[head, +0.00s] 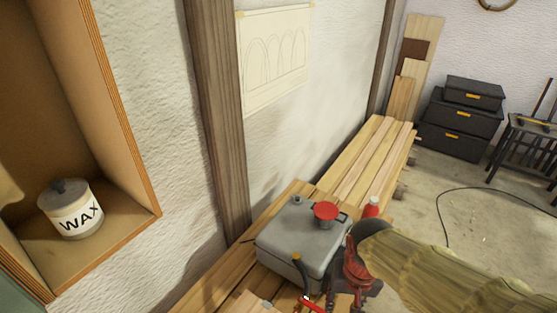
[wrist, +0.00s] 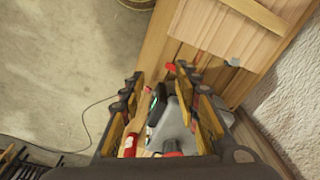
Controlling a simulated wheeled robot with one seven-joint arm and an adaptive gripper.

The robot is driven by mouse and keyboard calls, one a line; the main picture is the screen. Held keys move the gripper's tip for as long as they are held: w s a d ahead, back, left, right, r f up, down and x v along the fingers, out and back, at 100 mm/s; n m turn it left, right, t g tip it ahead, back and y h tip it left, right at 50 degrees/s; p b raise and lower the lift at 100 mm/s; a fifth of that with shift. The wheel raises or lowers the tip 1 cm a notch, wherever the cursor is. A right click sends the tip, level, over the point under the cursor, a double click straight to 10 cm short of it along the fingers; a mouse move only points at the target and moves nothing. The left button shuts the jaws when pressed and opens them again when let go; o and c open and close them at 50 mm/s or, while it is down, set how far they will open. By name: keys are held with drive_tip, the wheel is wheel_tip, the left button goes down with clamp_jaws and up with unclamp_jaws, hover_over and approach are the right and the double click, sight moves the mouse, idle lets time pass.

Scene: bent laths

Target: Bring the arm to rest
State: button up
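My gripper (head: 352,294) is at the bottom of the head view, in front of the grey metal box, at the end of my arm (head: 450,270). The wrist view shows its two fingers (wrist: 161,76) spread apart, with nothing held between them. The grey box (wrist: 175,127) and a red bottle (wrist: 131,143) show beyond the gap between the fingers. I cannot tell from these views how far the fingers are above the planks.
The grey box (head: 300,238), with a red-topped part, and a red bottle (head: 371,207) stand on the planks (head: 360,160). A wax jar (head: 70,209) sits in a wall niche at left. Black boxes (head: 460,120) stand far right. Open floor (head: 450,185) lies right of the planks.

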drive_tip(key=s+d+t+b, duration=0.1)
drive_tip(key=b, duration=0.2)
drive_tip(key=s+d+n+t+b, duration=0.1)
drive_tip(key=t+b, duration=0.1)
drive_tip(key=b, duration=0.2)
drive_tip(key=s+d+r+n+t+b, duration=0.1)
drive_tip(key=s+d+b, duration=0.1)
drive_tip(key=b, duration=0.1)
drive_tip(key=shift+t+b, duration=0.4)
